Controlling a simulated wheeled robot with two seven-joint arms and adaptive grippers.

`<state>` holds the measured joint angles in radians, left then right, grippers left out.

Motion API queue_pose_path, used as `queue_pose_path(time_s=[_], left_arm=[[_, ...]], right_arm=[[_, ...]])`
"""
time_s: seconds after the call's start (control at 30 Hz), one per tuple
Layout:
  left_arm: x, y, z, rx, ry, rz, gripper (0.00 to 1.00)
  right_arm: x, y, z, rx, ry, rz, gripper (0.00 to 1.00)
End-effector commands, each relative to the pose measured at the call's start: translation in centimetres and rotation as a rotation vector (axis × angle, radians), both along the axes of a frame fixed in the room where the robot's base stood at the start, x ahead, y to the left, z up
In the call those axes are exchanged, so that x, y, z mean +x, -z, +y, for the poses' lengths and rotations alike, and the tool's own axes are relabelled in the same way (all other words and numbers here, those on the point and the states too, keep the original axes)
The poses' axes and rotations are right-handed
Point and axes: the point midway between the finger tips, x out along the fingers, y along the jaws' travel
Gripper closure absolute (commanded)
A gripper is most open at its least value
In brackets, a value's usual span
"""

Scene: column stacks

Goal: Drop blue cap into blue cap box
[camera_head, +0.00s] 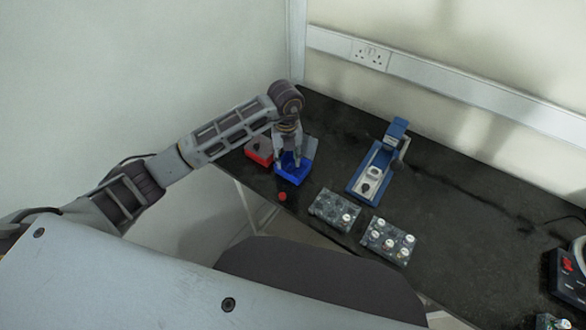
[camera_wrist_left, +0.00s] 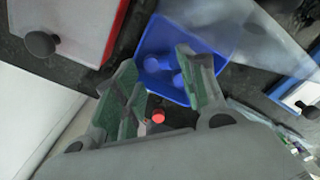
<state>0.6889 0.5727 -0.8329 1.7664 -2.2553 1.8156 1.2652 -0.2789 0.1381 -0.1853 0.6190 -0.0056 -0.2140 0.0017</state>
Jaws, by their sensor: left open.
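The blue cap box (camera_head: 292,178) is an open blue bin near the left edge of the dark bench. It also shows in the left wrist view (camera_wrist_left: 215,39), beyond the fingers. Rounded blue pieces (camera_wrist_left: 180,80) that look like blue caps lie inside it. My left gripper (camera_head: 290,160) is over this box, pointing down. In the left wrist view its green-padded fingers (camera_wrist_left: 158,60) are apart with nothing held between them. The gripper partly hides the box in the head view. My right gripper is not in view.
A red box (camera_head: 262,159) with a grey lid and dark knob stands left of the blue box. A red cap (camera_head: 282,196) lies near the bench's front edge. A blue press-like device (camera_head: 372,172) and two trays (camera_head: 335,209) (camera_head: 388,240) stand to the right.

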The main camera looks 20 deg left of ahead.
Motion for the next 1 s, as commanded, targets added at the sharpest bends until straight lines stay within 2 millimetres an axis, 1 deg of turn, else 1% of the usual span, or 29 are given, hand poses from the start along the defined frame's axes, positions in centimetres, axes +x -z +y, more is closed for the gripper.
queue_pose_path(time_s=[0.13,0.27,0.43,0.57,1.0], left_arm=[[0.0,-0.1,0.0,0.000,0.000,0.000,0.59],[0.0,-0.4,0.0,0.000,0.000,-0.001,0.59],[0.1,-1.7,0.0,0.000,0.001,-0.002,0.59],[0.1,-3.4,0.0,-0.001,0.001,-0.003,0.59],[0.1,-9.7,0.0,0.000,0.000,-0.002,0.59]], right_arm=[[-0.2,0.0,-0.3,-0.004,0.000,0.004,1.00],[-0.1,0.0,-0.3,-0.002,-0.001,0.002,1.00],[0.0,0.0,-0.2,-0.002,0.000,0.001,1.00],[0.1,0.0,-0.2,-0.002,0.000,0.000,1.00],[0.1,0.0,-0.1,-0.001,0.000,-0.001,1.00]])
